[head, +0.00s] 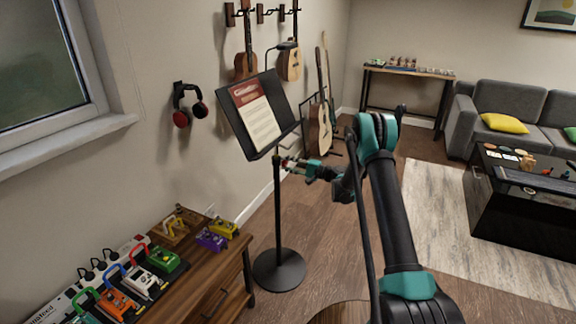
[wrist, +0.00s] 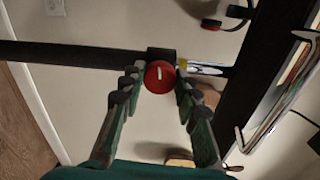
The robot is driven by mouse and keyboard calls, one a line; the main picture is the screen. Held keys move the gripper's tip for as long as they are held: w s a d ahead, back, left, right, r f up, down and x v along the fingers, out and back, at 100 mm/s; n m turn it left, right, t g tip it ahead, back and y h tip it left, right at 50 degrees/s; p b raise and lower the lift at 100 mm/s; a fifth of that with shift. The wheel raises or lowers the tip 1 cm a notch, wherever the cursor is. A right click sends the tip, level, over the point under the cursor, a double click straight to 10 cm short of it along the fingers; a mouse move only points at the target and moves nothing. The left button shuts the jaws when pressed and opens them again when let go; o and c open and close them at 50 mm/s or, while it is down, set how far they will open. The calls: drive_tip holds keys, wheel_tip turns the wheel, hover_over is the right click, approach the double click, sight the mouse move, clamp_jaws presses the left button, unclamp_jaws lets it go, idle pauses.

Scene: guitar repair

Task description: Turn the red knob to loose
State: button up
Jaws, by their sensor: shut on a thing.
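The red knob (wrist: 159,77) is a round dial with a white line on its face, on a black clamp block on the dark pole (wrist: 80,56) of the music stand. The white line runs nearly upright in the wrist view. A small yellow mark (wrist: 184,64) shows just right of the knob. My gripper (wrist: 158,84) has its fingers on both sides of the knob and is shut on it. In the head view, my gripper (head: 296,165) is at the music stand (head: 277,205), below its tilted desk; the knob is too small there to read its angle.
The stand's black desk (head: 238,116) holds a booklet and sheet music. Its round base (head: 279,270) is on the floor beside a wooden pedal table (head: 220,280). Guitars (head: 319,130) stand behind. Headphones (head: 188,104) hang on the wall.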

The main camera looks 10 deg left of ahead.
drive_tip(key=n, duration=1.1)
drive_tip(key=shift+f+n, duration=0.1)
drive_tip(key=shift+n, duration=0.3)
idle(0.3)
drive_tip(key=o, duration=1.2)
drive_tip(key=shift+c, duration=0.2)
drive_tip(key=shift+d, duration=0.15)
drive_tip(key=v, duration=1.1)
drive_tip(key=shift+s+d, duration=0.15)
drive_tip(key=shift+d, duration=0.25)
